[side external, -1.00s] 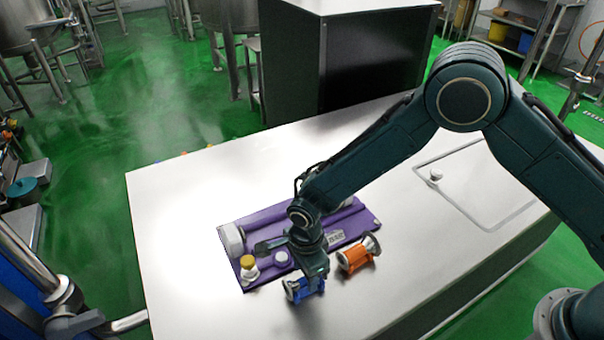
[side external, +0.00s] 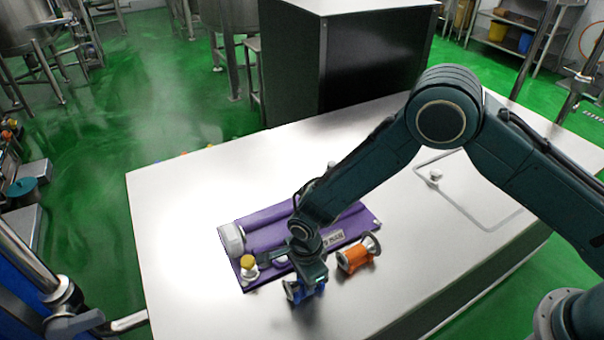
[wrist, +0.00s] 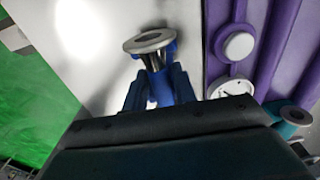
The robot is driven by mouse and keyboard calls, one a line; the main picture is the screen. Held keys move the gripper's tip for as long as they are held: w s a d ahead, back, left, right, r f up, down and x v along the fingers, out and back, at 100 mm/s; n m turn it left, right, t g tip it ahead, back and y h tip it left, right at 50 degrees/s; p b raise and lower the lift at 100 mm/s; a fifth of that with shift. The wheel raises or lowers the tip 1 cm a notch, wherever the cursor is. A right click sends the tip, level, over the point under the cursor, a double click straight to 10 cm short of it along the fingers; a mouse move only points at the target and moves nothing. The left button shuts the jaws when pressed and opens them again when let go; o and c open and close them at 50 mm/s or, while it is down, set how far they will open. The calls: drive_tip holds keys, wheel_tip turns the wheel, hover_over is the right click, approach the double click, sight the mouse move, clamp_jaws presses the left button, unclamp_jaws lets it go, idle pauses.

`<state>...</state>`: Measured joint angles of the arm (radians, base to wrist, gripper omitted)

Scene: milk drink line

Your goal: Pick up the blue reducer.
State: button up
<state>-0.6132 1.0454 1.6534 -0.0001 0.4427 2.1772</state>
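The blue reducer (side external: 291,291) is at the front of the white table, partly hidden behind my gripper (side external: 309,291) in the side view. In the wrist view the reducer (wrist: 158,86) shows a grey metal flange ring on a blue body. The two dark fingers of my gripper (wrist: 159,90) stand on either side of that body, close to it. I cannot tell whether they touch it.
An orange reducer (side external: 357,255) with metal ends lies just right of my gripper. A purple tray (side external: 262,220) with a white-capped part, a yellow-topped fitting (side external: 248,265) and a label is just behind. The table's front left is clear.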

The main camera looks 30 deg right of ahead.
clamp_jaws()
drive_tip(key=shift+r, duration=0.2)
wheel_tip(320, 180, up, 20)
drive_tip(key=shift+f, duration=0.15)
idle(0.5)
idle(0.4)
